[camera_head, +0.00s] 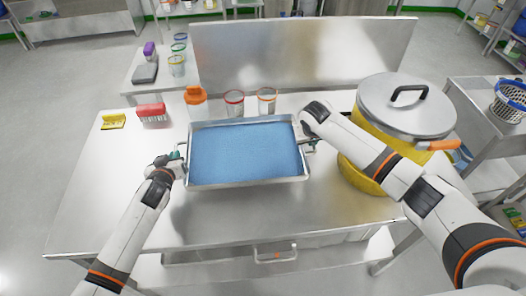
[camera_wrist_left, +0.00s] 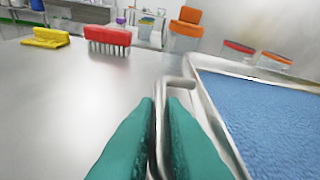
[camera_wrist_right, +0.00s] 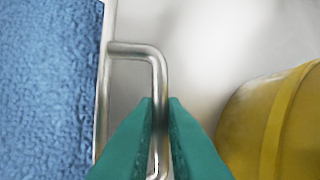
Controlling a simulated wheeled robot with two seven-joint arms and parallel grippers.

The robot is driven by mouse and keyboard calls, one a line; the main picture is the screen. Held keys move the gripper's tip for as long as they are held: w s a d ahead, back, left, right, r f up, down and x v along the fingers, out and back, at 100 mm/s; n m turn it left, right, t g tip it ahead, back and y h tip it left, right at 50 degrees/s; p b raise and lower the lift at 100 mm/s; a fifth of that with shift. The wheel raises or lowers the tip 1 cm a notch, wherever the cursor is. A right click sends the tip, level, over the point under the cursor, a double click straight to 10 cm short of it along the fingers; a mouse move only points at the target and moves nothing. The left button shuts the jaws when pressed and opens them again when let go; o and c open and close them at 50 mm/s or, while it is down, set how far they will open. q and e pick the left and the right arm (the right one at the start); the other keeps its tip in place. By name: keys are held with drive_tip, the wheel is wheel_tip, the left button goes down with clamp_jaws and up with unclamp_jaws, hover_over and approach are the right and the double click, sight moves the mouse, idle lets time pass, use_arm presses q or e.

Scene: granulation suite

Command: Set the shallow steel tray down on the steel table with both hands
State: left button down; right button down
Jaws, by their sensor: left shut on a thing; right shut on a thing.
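The shallow steel tray (camera_head: 247,185) is filled with blue granules and lies level over the middle of the steel table (camera_head: 230,226). I cannot tell whether its underside touches the tabletop. My left gripper (camera_head: 178,160) is shut on the tray's left handle; the teal fingers (camera_wrist_left: 160,125) straddle the handle bar in the left wrist view. My right gripper (camera_head: 311,144) is shut on the right handle; its fingers (camera_wrist_right: 160,125) close on the bar in the right wrist view.
Behind the tray stand an orange-capped jar (camera_head: 196,103) and two clear jars (camera_head: 234,103). A yellow drum with steel lid (camera_head: 406,108) stands close to my right arm. The table's front is bare.

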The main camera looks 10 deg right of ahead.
sight(310, 157)
drive_tip(key=shift+d+f, duration=0.1)
